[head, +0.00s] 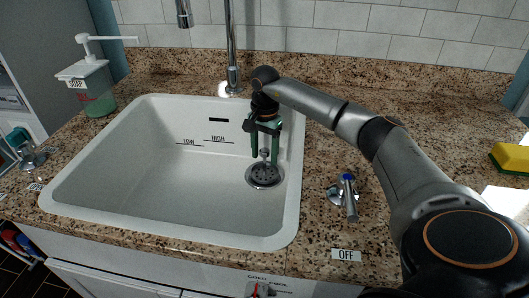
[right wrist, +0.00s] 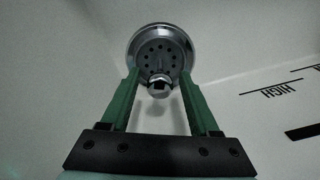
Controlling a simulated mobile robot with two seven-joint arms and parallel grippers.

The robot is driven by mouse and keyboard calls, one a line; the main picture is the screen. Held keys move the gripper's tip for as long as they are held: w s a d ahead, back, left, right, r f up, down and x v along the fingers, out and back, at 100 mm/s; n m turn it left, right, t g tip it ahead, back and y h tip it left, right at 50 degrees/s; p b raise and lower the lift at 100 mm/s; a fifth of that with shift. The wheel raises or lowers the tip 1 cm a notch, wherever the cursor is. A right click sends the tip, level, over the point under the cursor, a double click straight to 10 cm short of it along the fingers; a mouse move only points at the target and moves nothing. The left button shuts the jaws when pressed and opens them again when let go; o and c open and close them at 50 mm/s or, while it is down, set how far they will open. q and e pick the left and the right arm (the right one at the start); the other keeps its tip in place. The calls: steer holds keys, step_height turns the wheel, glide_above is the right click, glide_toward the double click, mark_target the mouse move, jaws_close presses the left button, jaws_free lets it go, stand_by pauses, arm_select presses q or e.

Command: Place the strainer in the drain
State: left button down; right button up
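The strainer (head: 264,177) is a round, dark metal disc with small holes and an upright knob. It lies inside the drain's shiny ring (head: 250,183) in the white sink, and appears level. In the right wrist view the strainer (right wrist: 158,51) shows within the ring, its knob (right wrist: 159,86) toward me. My right gripper (head: 265,156) points down over the drain. Its green fingers (right wrist: 160,76) are apart, one on each side of the knob, with gaps visible on both sides. Whether the strainer is fully seated is hard to tell. My left gripper is out of view.
The white sink basin (head: 150,170) is otherwise empty, with LOW and HIGH marks on its back wall. The faucet (head: 231,50) rises behind it. A soap dispenser (head: 95,88) stands left, a blue-tipped handle (head: 348,195) right, and a sponge (head: 511,158) far right.

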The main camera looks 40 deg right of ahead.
steer(key=shift+r, duration=0.1)
step_height(320, 180, up, 12)
steer(key=p, duration=0.2)
steer(key=shift+d, duration=0.15)
steer(key=shift+w+r, duration=0.1)
steer(key=shift+r, duration=0.05)
